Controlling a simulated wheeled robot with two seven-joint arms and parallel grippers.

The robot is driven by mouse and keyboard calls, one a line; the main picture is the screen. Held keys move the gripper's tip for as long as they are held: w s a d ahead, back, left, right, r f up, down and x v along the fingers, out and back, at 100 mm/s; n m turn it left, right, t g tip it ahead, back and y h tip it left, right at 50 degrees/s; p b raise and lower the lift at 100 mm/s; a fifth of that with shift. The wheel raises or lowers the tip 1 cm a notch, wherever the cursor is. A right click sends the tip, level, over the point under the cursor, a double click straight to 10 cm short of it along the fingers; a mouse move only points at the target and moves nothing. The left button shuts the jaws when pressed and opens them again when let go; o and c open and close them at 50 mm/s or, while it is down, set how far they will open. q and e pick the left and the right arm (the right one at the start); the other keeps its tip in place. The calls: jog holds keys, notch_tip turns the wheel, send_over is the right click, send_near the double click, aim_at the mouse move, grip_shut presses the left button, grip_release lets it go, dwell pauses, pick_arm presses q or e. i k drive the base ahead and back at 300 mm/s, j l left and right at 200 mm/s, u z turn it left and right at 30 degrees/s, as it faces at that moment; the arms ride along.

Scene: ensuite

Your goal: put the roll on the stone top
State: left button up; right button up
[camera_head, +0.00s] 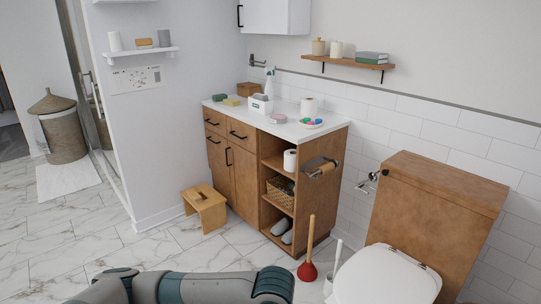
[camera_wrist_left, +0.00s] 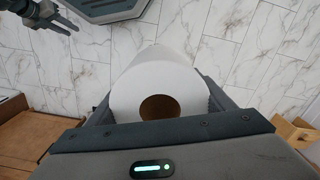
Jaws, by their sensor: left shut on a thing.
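A white toilet roll (camera_wrist_left: 165,72) is held between the fingers of my left gripper (camera_wrist_left: 160,90), its open core facing the wrist camera. The floor shows below it. In the head view my left arm crosses the bottom edge; its gripper and the held roll are not visible there. The white stone top (camera_head: 287,130) covers the wooden cabinet at the centre. Another white roll (camera_head: 309,106) stands on it. My right gripper (camera_wrist_left: 48,18) seems to show at the upper left of the wrist view; its opening is unclear.
The stone top also bears sponges (camera_head: 231,101), a white caddy (camera_head: 261,104) and a dish of coloured pieces (camera_head: 311,123). Another roll (camera_head: 289,160) is on the cabinet's open shelf. A plunger (camera_head: 308,268), toilet (camera_head: 388,275) and step stool (camera_head: 206,207) stand on the floor nearby.

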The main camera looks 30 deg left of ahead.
aim_at(295, 110)
jog(key=i+j+z, duration=0.15)
jog(key=j, duration=0.4)
jog(key=i+j+z, duration=0.1)
jog(key=i+j, duration=0.25)
jog(key=j, duration=0.2)
jog(key=i+j+z, duration=0.15)
jog(key=j, duration=0.4)
jog(key=i+j+z, duration=0.15)
jog(key=i+j, duration=0.15)
jog(key=j, duration=0.3)
jog(key=i+j+z, duration=0.15)
jog(key=j, duration=0.45)
jog(key=i+j+z, duration=0.1)
jog(key=j, duration=0.55)
jog(key=i+j+z, duration=0.15)
jog(key=j, duration=0.5)
jog(key=j+z, duration=0.15)
jog(key=j, duration=0.5)
